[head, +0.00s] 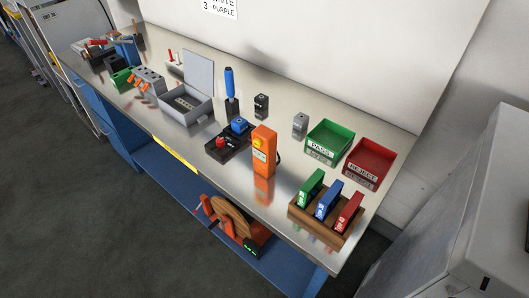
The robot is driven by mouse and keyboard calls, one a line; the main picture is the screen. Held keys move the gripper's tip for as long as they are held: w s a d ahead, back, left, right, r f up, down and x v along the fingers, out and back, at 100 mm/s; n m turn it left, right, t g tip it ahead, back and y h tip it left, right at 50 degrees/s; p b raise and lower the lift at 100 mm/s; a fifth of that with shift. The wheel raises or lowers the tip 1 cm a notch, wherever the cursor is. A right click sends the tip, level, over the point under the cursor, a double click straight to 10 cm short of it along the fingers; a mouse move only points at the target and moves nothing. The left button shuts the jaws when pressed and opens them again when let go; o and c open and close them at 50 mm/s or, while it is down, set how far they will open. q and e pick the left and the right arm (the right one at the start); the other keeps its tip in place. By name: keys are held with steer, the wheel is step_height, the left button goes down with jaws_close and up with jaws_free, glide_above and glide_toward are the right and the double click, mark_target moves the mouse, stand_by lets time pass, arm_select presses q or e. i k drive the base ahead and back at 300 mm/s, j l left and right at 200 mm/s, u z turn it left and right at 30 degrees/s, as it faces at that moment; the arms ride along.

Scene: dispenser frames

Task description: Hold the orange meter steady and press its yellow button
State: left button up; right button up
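The orange meter (265,162) stands upright near the front edge of the metal bench, right of its middle. Its yellow button (257,143) is on the upper part of the face turned towards me, above a pale label. A dark cable or loop shows at its right side. Nothing is touching the meter's visible front. Neither of my grippers is in view.
Left of the meter is a black base with red and blue parts (222,150). To its right are a wooden rack (328,232) of coloured meters, a green PASS tray (329,156) and a red REJECT tray (374,178). An orange reel (238,214) sits on the shelf below.

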mark_target(257, 143)
steer(key=i+j, duration=0.1)
steer(key=j, duration=0.2)
steer(key=i+j, duration=0.15)
steer(key=j, duration=0.15)
steer(key=i+j+z, duration=0.15)
steer(key=j+z, duration=0.5)
steer(key=j, duration=0.2)
steer(key=j+z, duration=0.35)
steer(key=j, duration=0.15)
steer(key=i, duration=0.05)
